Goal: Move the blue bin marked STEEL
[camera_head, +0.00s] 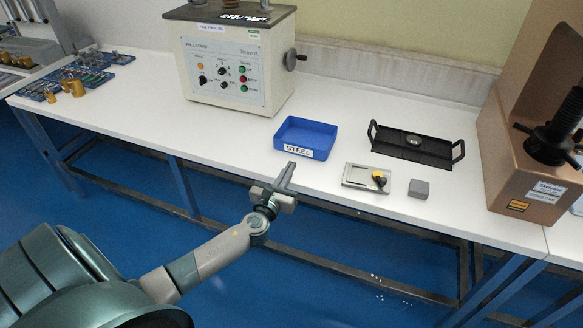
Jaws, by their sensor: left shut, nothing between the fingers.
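The blue bin marked STEEL (307,134) stands upright on the white table, near its front edge. It looks empty, and its white STEEL label faces me. My left gripper (287,176) is just in front of the bin, lower in the picture, at the table's front edge. Its fingers are shut with nothing between them. It appears apart from the bin. My right gripper is not in view.
Right of the bin are a black tray (440,151) with handles, a metal plate (358,177) with a black and yellow piece, and a grey block (419,189). A Testwell machine (232,65) stands behind left, a brown tester (535,125) at right. The table (200,130) left of the bin is clear.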

